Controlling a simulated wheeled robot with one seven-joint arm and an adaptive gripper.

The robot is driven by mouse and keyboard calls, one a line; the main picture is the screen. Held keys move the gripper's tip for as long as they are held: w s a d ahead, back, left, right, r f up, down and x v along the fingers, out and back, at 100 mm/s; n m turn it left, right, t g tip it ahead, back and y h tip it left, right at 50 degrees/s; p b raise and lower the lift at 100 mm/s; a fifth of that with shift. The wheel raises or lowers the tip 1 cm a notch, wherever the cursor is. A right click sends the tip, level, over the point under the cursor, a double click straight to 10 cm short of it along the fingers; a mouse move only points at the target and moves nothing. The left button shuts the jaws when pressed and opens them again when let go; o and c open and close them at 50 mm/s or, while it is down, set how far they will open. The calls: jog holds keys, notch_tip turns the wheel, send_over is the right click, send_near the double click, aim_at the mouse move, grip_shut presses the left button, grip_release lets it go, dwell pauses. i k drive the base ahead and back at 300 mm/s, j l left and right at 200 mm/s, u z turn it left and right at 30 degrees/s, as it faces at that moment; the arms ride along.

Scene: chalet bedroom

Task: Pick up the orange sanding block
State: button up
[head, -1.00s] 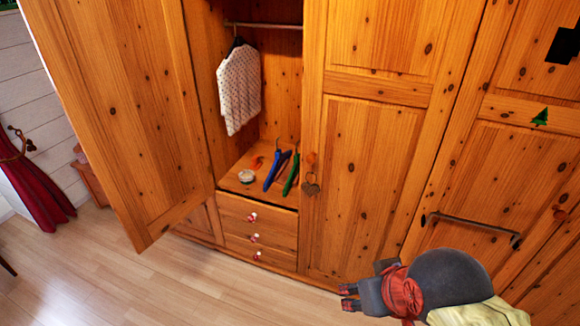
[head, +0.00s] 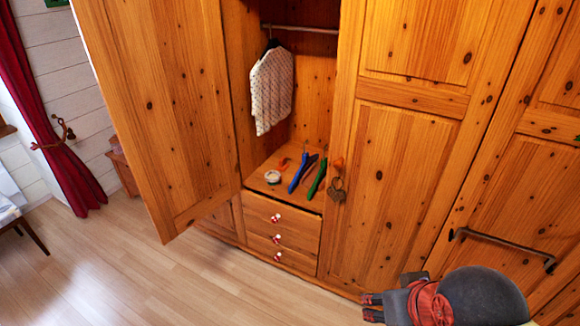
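A small orange item (head: 283,163), which may be the sanding block, lies at the back of the wardrobe shelf (head: 262,184), above the drawers. It is too small to make out its shape. It lies behind a small round white-topped container (head: 272,177) and left of a blue hanger-like item (head: 298,175). My gripper (head: 370,307) is at the lower right, outside the wardrobe and well apart from the shelf. Its two fingers point left with a gap between them; it looks open and empty.
A green item (head: 318,181) and a dark one lie on the shelf's right. A spotted white garment (head: 271,90) hangs above. The left door (head: 160,110) stands open; the right door (head: 405,170) is shut. The wooden floor (head: 190,285) in front is clear.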

aim_at(283, 166)
jog(key=i+j, duration=0.15)
jog(key=i, duration=0.35)
jog(key=i+j+z, duration=0.1)
jog(key=i, duration=0.35)
jog(key=i+j, duration=0.25)
jog(key=i, duration=0.2)
jog(key=i+j+z, duration=0.1)
jog(key=i, duration=0.4)
jog(key=i+j, duration=0.3)
jog(key=i, duration=0.15)
jog(key=z, duration=0.05)
